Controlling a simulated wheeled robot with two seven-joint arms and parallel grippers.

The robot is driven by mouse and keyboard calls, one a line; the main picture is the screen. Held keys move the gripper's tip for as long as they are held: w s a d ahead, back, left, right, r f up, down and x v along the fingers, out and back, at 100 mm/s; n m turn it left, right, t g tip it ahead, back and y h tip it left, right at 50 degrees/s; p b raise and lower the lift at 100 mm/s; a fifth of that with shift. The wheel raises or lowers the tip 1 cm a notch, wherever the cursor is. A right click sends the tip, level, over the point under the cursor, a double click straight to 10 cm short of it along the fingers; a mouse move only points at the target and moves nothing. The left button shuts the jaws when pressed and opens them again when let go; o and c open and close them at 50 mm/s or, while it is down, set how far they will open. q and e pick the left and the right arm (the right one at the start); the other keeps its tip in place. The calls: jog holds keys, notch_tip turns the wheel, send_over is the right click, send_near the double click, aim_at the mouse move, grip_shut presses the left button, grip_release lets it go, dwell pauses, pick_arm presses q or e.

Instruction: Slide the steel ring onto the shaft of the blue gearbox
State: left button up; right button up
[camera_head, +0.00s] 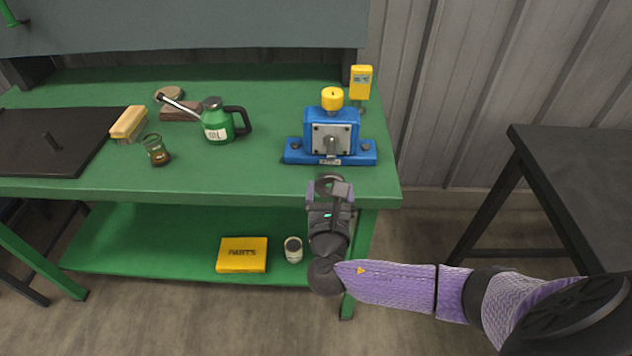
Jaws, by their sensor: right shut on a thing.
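The blue gearbox (314,143) stands at the right end of the green bench, with a yellow cap on top and a grey plate on its front. Its short shaft (331,145) sticks out of that plate towards me, with nothing around it. My right gripper (330,190) is in front of the bench's front edge, just below and in front of the gearbox. It is shut on the steel ring (320,180), a dark grey ring at its fingertips. The ring is apart from the shaft. The fingers hide part of the ring. My left gripper is not in view.
A yellow gauge (361,82) stands behind the gearbox. A green oil can (217,123), a glass jar (156,151) and a brush (129,123) are to the left. The bench top (250,170) is clear left of the gearbox. A dark table (580,160) stands at right.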

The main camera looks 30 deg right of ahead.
aim_at(331, 158)
jog(key=shift+b+x, duration=1.5)
jog(key=shift+x, duration=0.75)
jog(key=shift+r+p, duration=0.15)
jog(key=shift+p, duration=0.2)
jog(key=shift+w+d, duration=0.4)
jog(key=shift+w, duration=0.15)
jog(key=shift+w+d, duration=0.2)
jog(key=shift+w, duration=0.1)
